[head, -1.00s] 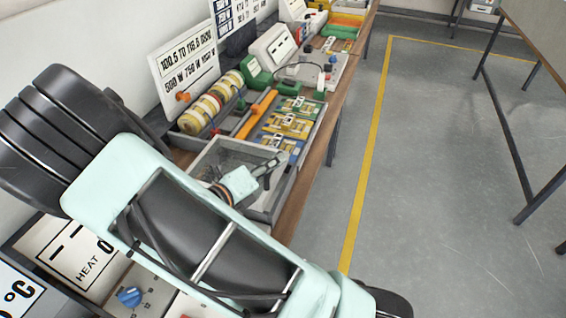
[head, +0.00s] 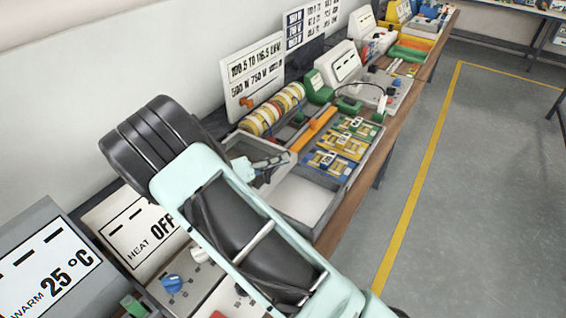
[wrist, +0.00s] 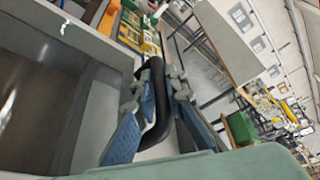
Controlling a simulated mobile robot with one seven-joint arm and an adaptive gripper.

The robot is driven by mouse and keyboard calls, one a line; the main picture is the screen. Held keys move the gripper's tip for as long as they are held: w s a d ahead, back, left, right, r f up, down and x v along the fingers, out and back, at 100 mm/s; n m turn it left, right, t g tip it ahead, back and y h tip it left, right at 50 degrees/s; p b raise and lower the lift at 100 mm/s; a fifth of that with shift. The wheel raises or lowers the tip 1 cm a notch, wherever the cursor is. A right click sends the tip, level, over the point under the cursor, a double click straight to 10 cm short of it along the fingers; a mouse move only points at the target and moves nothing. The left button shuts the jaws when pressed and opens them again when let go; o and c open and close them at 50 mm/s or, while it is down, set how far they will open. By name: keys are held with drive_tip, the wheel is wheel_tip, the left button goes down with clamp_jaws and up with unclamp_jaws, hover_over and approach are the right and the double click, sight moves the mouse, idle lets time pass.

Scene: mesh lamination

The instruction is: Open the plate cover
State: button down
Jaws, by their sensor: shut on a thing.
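The plate cover (head: 243,145) is a grey framed panel that stands raised on the left of a grey box in the head view. In the wrist view the cover's grey frame (wrist: 97,47) and dark, shiny inner face fill the left side. My gripper (head: 270,163) is at the cover in the head view, partly hidden by my arm. In the wrist view my gripper (wrist: 164,85) has its blue-grey fingers closed around a curved black handle (wrist: 159,122). The box's pale floor (head: 300,200) shows uncovered in the head view. The cover's hinge side is hidden.
Small colored parts (head: 340,145) lie in the tray behind the box, beside an orange bar (head: 314,128) and tape rolls (head: 270,108). Control panels marked HEAT OFF (head: 145,228) and WARM 25 °C (head: 50,280) stand at the front left. The floor at right is clear.

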drive_tip(key=c, duration=2)
unclamp_jaws()
drive_tip(key=shift+o, duration=0.2)
drive_tip(key=shift+a, duration=0.1)
drive_tip(key=v, duration=1.2)
drive_tip(key=shift+r, duration=0.1)
